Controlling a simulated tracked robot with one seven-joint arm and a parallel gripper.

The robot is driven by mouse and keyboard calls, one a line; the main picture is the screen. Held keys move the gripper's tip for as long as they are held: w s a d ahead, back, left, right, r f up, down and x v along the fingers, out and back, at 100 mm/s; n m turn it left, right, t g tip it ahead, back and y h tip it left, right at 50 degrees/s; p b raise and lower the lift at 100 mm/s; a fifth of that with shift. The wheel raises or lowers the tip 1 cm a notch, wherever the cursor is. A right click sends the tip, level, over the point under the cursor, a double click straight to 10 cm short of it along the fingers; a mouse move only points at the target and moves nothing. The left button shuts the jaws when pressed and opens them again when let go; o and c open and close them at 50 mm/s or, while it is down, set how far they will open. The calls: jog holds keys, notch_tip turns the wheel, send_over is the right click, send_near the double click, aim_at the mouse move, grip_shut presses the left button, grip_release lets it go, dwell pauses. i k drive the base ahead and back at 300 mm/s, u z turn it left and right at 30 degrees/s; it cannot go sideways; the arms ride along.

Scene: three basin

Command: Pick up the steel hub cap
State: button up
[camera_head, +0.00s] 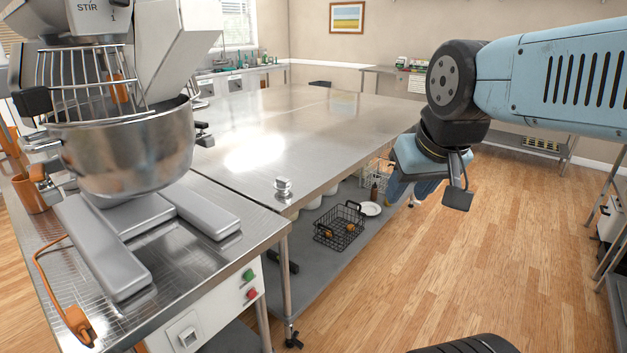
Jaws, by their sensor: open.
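A small shiny metal piece (283,187), which looks like the steel hub cap, sits upright near the front edge of the long steel table (330,150). It is too small in the picture to make out its details. My gripper (428,188) hangs over the floor to the right of the table, well apart from the metal piece. Its jaws are open and I see nothing between them. Part of the gripper is hidden by its own blue body.
A large mixer with a steel bowl (125,150) stands on a counter at left. A black wire basket (339,226) and a white plate (370,208) are on the table's lower shelf. The tabletop is mostly clear. Wooden floor (440,270) is open at right.

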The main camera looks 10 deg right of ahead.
aim_at(283, 185)
jog(key=u, duration=0.6)
jog(key=i, duration=0.15)
jog(key=z, duration=2.5)
jog(key=k, duration=1.3)
jog(key=u, duration=0.2)
jog(key=i, duration=0.7)
jog(key=u, duration=0.65)
jog(key=i, duration=0.65)
jog(key=u, duration=0.2)
